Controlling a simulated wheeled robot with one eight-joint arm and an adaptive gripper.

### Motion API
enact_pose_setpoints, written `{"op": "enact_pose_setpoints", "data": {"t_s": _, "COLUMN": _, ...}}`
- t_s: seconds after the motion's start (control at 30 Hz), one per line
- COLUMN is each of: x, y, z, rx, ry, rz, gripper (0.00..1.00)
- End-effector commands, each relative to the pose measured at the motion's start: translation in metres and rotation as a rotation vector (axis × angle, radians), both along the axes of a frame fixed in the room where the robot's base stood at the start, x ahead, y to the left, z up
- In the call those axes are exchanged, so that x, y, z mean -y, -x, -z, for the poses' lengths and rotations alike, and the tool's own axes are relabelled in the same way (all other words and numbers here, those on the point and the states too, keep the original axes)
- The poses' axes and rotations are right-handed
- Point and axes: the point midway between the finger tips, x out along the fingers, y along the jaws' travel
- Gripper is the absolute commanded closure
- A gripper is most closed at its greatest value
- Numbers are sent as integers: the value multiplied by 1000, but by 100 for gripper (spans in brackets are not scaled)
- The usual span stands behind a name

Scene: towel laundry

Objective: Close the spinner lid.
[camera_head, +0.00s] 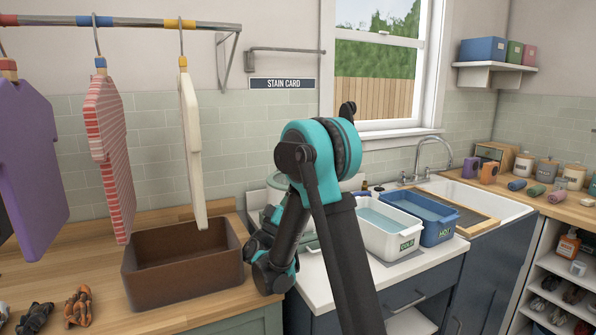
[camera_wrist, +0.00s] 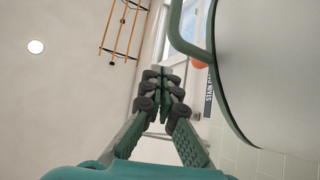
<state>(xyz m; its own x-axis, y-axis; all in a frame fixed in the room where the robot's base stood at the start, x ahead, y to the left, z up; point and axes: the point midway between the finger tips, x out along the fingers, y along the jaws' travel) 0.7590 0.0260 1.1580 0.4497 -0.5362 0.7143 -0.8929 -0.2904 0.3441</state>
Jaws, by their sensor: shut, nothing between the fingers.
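The spinner (camera_head: 272,213) stands on the counter behind my arm in the head view; only pale green parts of it show and my arm hides the rest. In the wrist view, a large pale round lid (camera_wrist: 270,75) with a green rim fills the right side, seen close up and standing raised. A green bar handle (camera_wrist: 178,35) is at its left edge. My gripper (camera_wrist: 163,74) is shut and empty, its fingertips left of the lid and just below the handle. I cannot tell whether they touch it. My arm hides the fingertips in the head view.
A white COLD basin (camera_head: 388,236) and a blue HOT basin (camera_head: 437,228) stand right of my arm, by the sink (camera_head: 480,199). A brown box (camera_head: 183,263) sits on the wooden counter at left, under hanging garments (camera_head: 110,150). A STAIN CARD sign (camera_head: 283,84) is on the wall.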

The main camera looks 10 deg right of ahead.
Motion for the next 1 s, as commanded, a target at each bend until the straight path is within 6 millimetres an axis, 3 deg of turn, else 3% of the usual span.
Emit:
{"op": "enact_pose_setpoints", "data": {"t_s": 0.23, "x": 0, "y": -1, "z": 14, "rx": -1, "ry": 0, "rz": 0, "gripper": 100}}
{"op": "enact_pose_setpoints", "data": {"t_s": 0.7, "x": 0, "y": -1, "z": 16, "rx": -1, "ry": 0, "rz": 0, "gripper": 100}}
{"op": "enact_pose_setpoints", "data": {"t_s": 0.87, "x": 0, "y": -2, "z": 11, "rx": -1, "ry": 0, "rz": 0, "gripper": 100}}
{"op": "enact_pose_setpoints", "data": {"t_s": 1.0, "x": 0, "y": -1, "z": -5, "rx": -1, "ry": 0, "rz": 0, "gripper": 100}}
